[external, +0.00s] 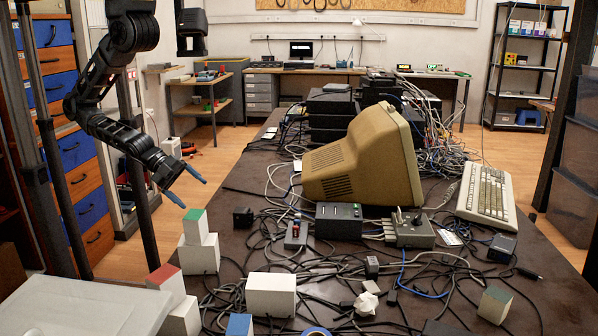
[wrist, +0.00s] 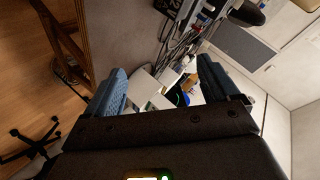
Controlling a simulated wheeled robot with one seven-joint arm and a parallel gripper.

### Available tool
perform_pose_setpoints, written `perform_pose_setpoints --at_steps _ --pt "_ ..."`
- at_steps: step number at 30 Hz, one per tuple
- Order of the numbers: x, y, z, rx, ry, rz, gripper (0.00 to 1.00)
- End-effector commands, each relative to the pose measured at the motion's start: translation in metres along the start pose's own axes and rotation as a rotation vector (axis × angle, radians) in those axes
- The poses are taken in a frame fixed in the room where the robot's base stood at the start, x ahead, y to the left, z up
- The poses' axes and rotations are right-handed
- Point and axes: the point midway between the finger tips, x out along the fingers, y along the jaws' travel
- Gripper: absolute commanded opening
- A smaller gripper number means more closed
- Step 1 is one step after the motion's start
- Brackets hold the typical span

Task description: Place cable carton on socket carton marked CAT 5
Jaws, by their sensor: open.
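My gripper (external: 192,193) is open and empty, its blue fingers just above and left of a small green-topped carton (external: 194,221). That carton stands on a larger white carton (external: 199,255). A red-topped carton (external: 165,277) sits on another white carton (external: 182,318) at the front left. A plain white carton (external: 270,296) lies among cables at the front, and a blue-topped carton (external: 240,325) is cut off by the bottom edge. A carton with a greenish top (external: 494,306) stands at the front right. No CAT 5 marking is readable. The wrist view shows both open fingers (wrist: 163,78).
A beige monitor (external: 365,160), a keyboard (external: 487,195), a black adapter (external: 243,217) and dark boxes (external: 339,223) crowd the table. Loose cables cover much of its front. A light grey lid (external: 80,308) is at the front left. The tabletop (external: 250,170) behind the cartons is fairly clear.

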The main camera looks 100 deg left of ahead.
Motion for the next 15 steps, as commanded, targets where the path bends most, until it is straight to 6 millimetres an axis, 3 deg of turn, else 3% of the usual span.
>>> perform_pose_setpoints --at_steps 3,6,10,15 --pt "-0.043 -0.029 0.021 -0.413 0.018 -0.122 0.88" --pt "-0.075 -0.053 0.031 -0.693 0.059 -0.233 0.88" --pt "-0.106 -0.076 0.038 -0.925 0.112 -0.345 0.88" --pt "-0.121 -0.087 0.041 -1.033 0.146 -0.402 0.88"
